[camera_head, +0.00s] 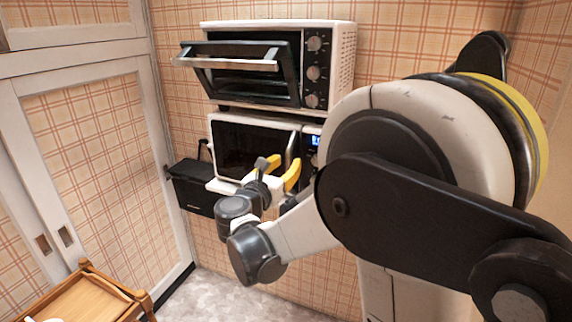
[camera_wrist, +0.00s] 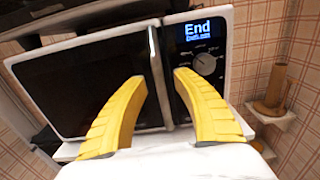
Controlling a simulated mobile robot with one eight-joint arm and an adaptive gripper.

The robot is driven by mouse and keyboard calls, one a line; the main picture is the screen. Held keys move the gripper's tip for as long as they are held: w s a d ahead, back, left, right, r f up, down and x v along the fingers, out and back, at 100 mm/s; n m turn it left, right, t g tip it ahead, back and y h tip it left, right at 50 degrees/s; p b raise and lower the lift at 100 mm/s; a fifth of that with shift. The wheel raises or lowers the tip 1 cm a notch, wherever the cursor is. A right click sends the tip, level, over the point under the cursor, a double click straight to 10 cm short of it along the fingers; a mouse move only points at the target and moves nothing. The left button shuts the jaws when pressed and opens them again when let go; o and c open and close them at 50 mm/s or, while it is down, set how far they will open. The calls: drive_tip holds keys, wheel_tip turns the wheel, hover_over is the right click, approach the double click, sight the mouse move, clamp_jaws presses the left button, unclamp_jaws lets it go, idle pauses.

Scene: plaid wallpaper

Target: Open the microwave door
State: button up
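The white microwave (camera_head: 225,118) sits on a shelf below a toaster oven. Its dark glass door (camera_head: 240,143) looks shut, and it fills the left of the wrist view (camera_wrist: 85,85). The upright door handle (camera_wrist: 160,80) is at the door's right edge, beside the control panel (camera_wrist: 207,65), whose display reads "End". My gripper (camera_head: 282,168) is in front of the handle. In the wrist view its yellow fingers (camera_wrist: 161,80) are apart, one on each side of the handle. I see gaps between fingers and handle; whether the tips reach past it I cannot tell.
The toaster oven (camera_head: 345,60) above has its door (camera_head: 235,66) tilted open and jutting out. A black box (camera_head: 192,188) is left of the microwave. A wooden tray stand (camera_head: 85,298) is at lower left. A brown wooden holder (camera_wrist: 274,90) is on the right.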

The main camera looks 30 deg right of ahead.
drive_tip(key=shift+x, duration=1.15)
clamp_jaws()
drive_tip(key=shift+a, duration=0.1)
